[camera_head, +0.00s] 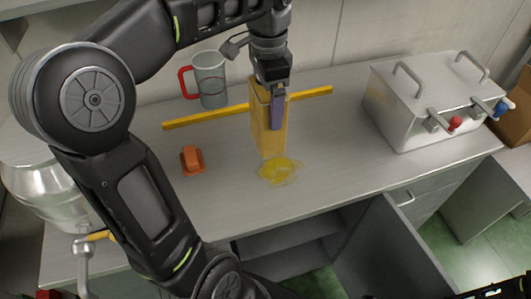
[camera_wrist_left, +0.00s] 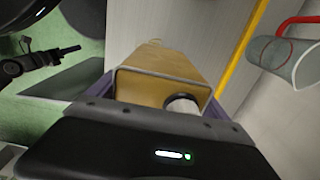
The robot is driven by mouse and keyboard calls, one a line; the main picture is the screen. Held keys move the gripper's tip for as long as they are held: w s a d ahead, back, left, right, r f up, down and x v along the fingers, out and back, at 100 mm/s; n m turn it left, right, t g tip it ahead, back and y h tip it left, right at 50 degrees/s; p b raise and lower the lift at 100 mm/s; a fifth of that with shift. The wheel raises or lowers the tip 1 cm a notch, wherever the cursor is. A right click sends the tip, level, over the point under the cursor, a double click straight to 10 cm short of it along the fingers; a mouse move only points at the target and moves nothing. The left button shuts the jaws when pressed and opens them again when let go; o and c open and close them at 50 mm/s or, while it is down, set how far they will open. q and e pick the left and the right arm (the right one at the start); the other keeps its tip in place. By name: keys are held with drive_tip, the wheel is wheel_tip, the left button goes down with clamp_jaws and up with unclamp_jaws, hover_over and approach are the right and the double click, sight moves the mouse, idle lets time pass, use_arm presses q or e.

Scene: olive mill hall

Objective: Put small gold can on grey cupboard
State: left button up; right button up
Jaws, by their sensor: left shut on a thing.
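The small gold can (camera_head: 261,122) is a tall, boxy tin. My left gripper (camera_head: 276,110) is shut on it from above, with a purple finger along its side. In the left wrist view the can (camera_wrist_left: 158,86) sits between the jaws, with a round pale cap near its edge. The grey cupboard (camera_head: 225,203) has a flat top, with the can over its middle; I cannot tell whether the can's base touches it.
A yellow spill (camera_head: 280,170) lies just in front of the can. A yellow strip (camera_head: 205,116) runs behind it. An orange object (camera_head: 192,160), a grey mug with red handle (camera_head: 210,80) and a steel container with taps (camera_head: 405,105) stand around. A cupboard door (camera_head: 385,250) hangs open below.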

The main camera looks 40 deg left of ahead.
use_arm(q)
drive_tip(key=shift+s+a+r, duration=0.1)
drive_tip(key=shift+s+a, duration=0.1)
drive_tip(key=shift+s, duration=0.05)
drive_tip(key=shift+w+f, duration=0.1)
drive_tip(key=shift+f, duration=3.05)
wheel_tip(320, 180, down, 4)
drive_tip(key=shift+r+p, duration=0.2)
drive_tip(key=shift+p, duration=0.15)
drive_tip(key=shift+f, duration=0.1)
